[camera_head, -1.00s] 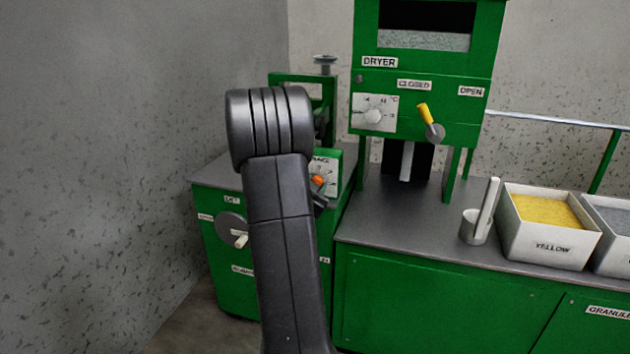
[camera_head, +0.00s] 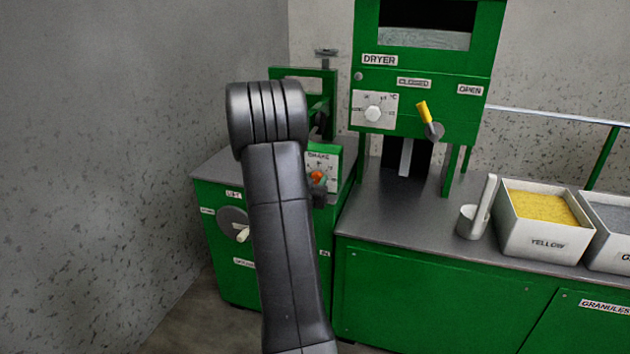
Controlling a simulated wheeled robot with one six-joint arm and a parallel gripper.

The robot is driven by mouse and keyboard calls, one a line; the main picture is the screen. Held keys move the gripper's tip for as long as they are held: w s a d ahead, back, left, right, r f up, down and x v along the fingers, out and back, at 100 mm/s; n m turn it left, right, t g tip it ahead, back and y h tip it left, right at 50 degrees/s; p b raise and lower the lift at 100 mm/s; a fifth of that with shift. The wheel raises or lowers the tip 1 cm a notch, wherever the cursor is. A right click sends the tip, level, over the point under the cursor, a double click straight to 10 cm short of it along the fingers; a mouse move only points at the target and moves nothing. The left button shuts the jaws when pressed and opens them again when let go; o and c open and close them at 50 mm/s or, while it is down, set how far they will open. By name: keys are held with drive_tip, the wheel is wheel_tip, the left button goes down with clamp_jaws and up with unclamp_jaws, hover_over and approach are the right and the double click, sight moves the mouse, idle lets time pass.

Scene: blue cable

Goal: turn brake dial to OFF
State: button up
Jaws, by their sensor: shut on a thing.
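The brake panel (camera_head: 327,159) is a white plate with small markings on the green machine at left, partly hidden behind my arm. Its orange brake dial (camera_head: 317,176) shows just right of my arm. The dial's pointing direction and the OFF mark are too small to read. My gripper (camera_head: 318,188) is a dark shape at the dial, mostly hidden by my own arm. It is shut on the orange dial; the fingertips themselves are not clear.
A round grey disc with a pale handle (camera_head: 243,235) is on the machine's front, left of my arm. The dryer (camera_head: 425,70), with a white dial and yellow-tipped lever (camera_head: 423,112), stands to the right. A scoop (camera_head: 475,220) and a yellow granule box (camera_head: 510,225) sit on the counter.

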drive_tip(key=o, duration=1)
drive_tip(key=v, duration=1.4)
drive_tip(key=shift+w, duration=0.1)
drive_tip(key=x, duration=1.4)
